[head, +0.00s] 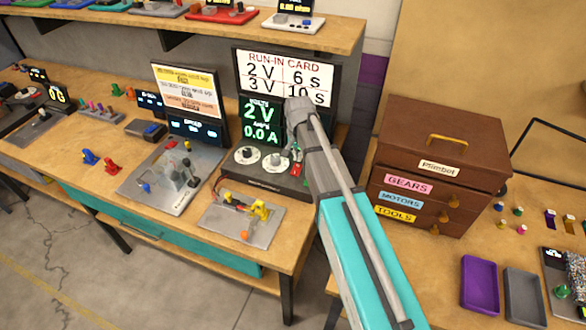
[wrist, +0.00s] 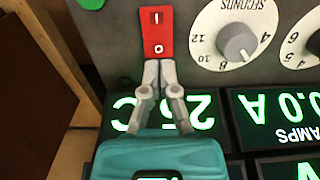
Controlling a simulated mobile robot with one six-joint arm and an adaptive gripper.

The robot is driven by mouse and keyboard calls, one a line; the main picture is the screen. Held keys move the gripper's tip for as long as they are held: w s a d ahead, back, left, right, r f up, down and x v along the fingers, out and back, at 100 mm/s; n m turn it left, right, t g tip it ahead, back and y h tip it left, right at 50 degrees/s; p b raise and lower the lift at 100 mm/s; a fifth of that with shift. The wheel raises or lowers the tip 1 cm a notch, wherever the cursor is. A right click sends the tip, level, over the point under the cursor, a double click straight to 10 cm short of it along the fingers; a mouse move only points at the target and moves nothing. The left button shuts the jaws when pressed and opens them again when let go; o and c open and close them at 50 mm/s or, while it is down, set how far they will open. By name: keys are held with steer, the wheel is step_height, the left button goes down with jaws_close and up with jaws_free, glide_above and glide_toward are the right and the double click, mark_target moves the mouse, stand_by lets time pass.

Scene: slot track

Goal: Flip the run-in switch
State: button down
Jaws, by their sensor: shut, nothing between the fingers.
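The run-in switch is a red rocker (wrist: 156,35) marked I and O, on the grey front panel in the wrist view. In the head view the red switch (head: 294,168) sits at the right end of the run-in unit's panel. My gripper (wrist: 160,66) is shut and empty. Its fingertips are at the switch's O end; I cannot tell whether they touch it. I cannot tell which way the rocker is tipped. The run-in card (head: 287,77) reads 2 V 6 s and 3 V 10 s. The volts display (head: 260,118) below it reads 2 V and 0.0 A.
A seconds dial (wrist: 240,33) is beside the switch, with another dial (wrist: 305,35) partly cut off. A green part (wrist: 91,3) shows at the top edge. A brown drawer chest (head: 440,150) stands to the right. A motor rig (head: 240,215) lies in front of the unit.

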mark_target(299, 166)
steer(key=shift+f+b, duration=1.25)
steer(key=shift+f, duration=0.05)
stand_by(1.1)
steer(key=shift+r+p, duration=3.55)
steer(key=shift+s, duration=0.1)
steer(key=shift+s+d, duration=0.15)
steer(key=shift+s, duration=0.05)
steer(key=s+d+n, duration=0.4)
steer(key=s+d, duration=0.9)
steer(key=s, duration=0.4)
steer(key=shift+s, duration=0.3)
steer(key=shift+d, duration=0.1)
